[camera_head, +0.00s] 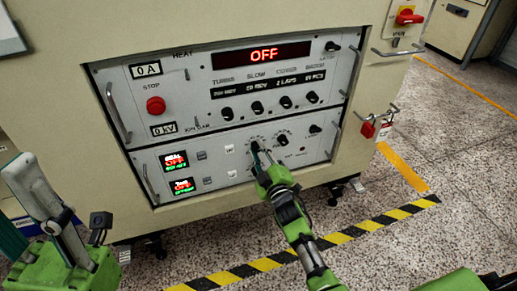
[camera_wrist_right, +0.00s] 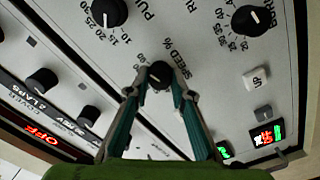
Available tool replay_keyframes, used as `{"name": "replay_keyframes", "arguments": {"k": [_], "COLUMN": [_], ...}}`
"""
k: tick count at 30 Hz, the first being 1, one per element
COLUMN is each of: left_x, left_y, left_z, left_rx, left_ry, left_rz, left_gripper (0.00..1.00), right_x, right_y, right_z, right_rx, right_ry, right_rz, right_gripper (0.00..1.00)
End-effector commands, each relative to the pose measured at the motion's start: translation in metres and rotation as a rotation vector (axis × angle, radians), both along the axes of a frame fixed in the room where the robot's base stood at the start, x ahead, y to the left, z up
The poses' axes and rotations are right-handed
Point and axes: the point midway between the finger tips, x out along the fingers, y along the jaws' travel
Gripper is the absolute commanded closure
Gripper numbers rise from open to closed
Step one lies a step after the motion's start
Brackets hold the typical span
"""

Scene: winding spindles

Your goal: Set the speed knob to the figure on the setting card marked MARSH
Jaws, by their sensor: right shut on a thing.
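The speed knob (camera_wrist_right: 159,75) is a small black knob on the light panel, with "SPEED %" printed beside it in the wrist view. My right gripper (camera_wrist_right: 158,92) has its two teal and grey fingers on either side of this knob, closed on it. In the head view the right gripper (camera_head: 260,160) reaches the lower panel from below, and its fingers hide much of the knob. The knob's exact figure is too small and partly covered to read. Parts of my left arm (camera_head: 62,268) show at the lower left; its jaw state is unclear. No card marked MARSH is readable.
Other black knobs (camera_wrist_right: 103,12) and (camera_wrist_right: 253,20) sit near the speed knob. The cabinet (camera_head: 240,25) also has a red stop button (camera_head: 155,105), an "OFF" display (camera_head: 264,54) and metal handles (camera_head: 118,112). Striped tape (camera_head: 350,233) marks the floor.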

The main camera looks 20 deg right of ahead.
Motion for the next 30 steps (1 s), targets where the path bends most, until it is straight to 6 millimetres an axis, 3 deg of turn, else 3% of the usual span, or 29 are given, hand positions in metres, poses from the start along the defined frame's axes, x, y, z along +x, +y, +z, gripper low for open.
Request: {"name": "replay_keyframes", "arguments": {"k": [20, 21, 22, 30], "left_x": [-0.0014, -0.0014, -0.0013, -0.0008], "left_y": [0.0003, 0.0003, 0.0003, 0.0003], "left_z": [-0.0022, -0.0022, -0.0022, -0.0023], "left_rx": [-0.002, -0.002, -0.002, -0.002], "left_ry": [0.013, 0.013, 0.013, 0.015], "left_rz": [-0.002, -0.002, -0.002, -0.002], "left_gripper": [0.60, 0.60, 0.60, 0.60], "right_x": [-0.0003, -0.0003, -0.0003, -0.0001], "right_y": [-0.0007, -0.0007, -0.0007, -0.0003], "right_z": [-0.0013, -0.0013, -0.0013, -0.0005], "right_rx": [0.061, 0.061, 0.061, 0.059], "right_ry": [0.005, 0.005, 0.005, 0.003], "right_rz": [-0.002, -0.002, -0.002, 0.000], "right_gripper": [1.00, 0.71, 0.63, 0.62]}}
